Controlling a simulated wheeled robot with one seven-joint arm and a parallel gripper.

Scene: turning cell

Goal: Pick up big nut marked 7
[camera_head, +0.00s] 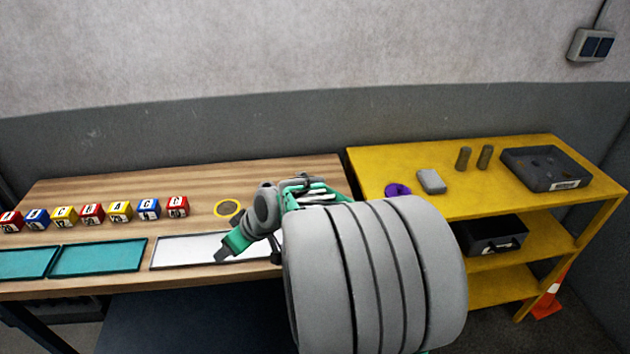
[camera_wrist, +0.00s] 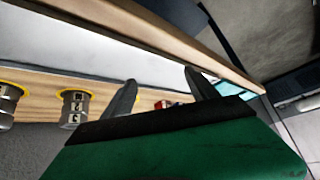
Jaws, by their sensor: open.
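Two grey metal pieces stand on yellow rings in the wrist view. One nut-like piece (camera_wrist: 73,110) with dark marks on its side is left of my fingers, and another (camera_wrist: 8,108) is cut off by the left edge. The marks are too small and tilted to read as a 7 for sure. My gripper (camera_wrist: 160,80) has its two dark fingers spread apart with nothing between them. In the head view, a yellow ring with a grey-brown middle (camera_head: 228,208) lies on the bench, left of my arm. My arm hides part of the bench there.
A white tray (camera_head: 185,251) and teal trays (camera_head: 98,257) lie along the wooden bench (camera_head: 290,172) front. Several lettered blocks (camera_head: 120,211) stand in a row behind. A yellow shelf (camera_head: 388,162) at right bears a purple object (camera_head: 397,189), grey pieces and a dark bin (camera_head: 548,169).

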